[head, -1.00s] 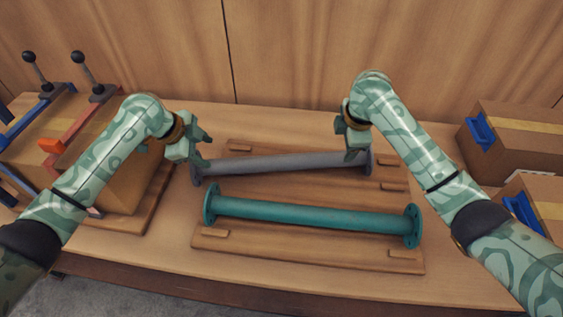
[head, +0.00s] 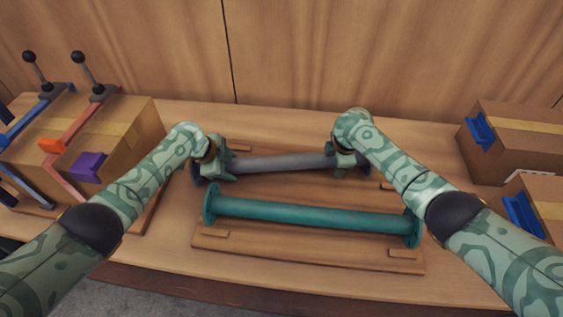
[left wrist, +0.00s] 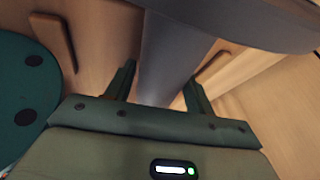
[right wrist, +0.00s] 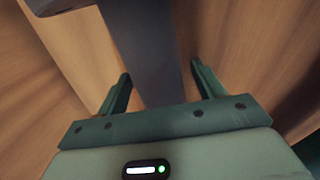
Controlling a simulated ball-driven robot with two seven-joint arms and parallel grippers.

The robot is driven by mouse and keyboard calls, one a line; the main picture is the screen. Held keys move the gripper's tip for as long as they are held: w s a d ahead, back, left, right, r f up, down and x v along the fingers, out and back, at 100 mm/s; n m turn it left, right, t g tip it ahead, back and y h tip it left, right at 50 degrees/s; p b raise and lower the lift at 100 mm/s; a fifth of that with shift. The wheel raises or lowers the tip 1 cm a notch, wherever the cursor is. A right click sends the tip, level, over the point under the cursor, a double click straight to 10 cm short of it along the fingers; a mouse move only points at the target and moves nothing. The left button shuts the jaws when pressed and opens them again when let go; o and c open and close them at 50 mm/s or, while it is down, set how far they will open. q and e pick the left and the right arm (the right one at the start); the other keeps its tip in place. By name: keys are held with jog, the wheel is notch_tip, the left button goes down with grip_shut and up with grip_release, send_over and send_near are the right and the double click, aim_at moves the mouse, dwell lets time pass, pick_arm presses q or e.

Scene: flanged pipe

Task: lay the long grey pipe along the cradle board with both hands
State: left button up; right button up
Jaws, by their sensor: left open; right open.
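The long grey pipe (head: 278,163) lies at the back of the wooden cradle board (head: 310,256), a flange at each end. My left gripper (head: 216,173) is at its left end, open. In the left wrist view the pipe (left wrist: 165,60) passes between the spread fingers (left wrist: 158,92), its flange close by. My right gripper (head: 352,168) is at the right end, open. In the right wrist view the pipe (right wrist: 148,55) runs between its fingers (right wrist: 162,88), with a gap visible on each side. How the pipe's underside rests is hidden.
A teal flanged pipe (head: 310,213) lies parallel along the front of the board, close to the grey one. A cardboard box with clamps (head: 120,120) stands at left. Boxes (head: 515,140) with blue handles stand at right. A wooden wall closes off the back.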

pick_arm(q)
jog(key=c, duration=0.8)
pick_arm(e)
jog(key=c, duration=0.8)
pick_arm(q)
grip_shut()
pick_arm(e)
jog(key=c, duration=0.5)
grip_shut()
pick_arm(q)
jog(key=shift+w+r, duration=0.1)
jog(key=shift+r, duration=0.1)
pick_arm(e)
jog(key=shift+w+r, duration=0.1)
jog(key=shift+r, duration=0.1)
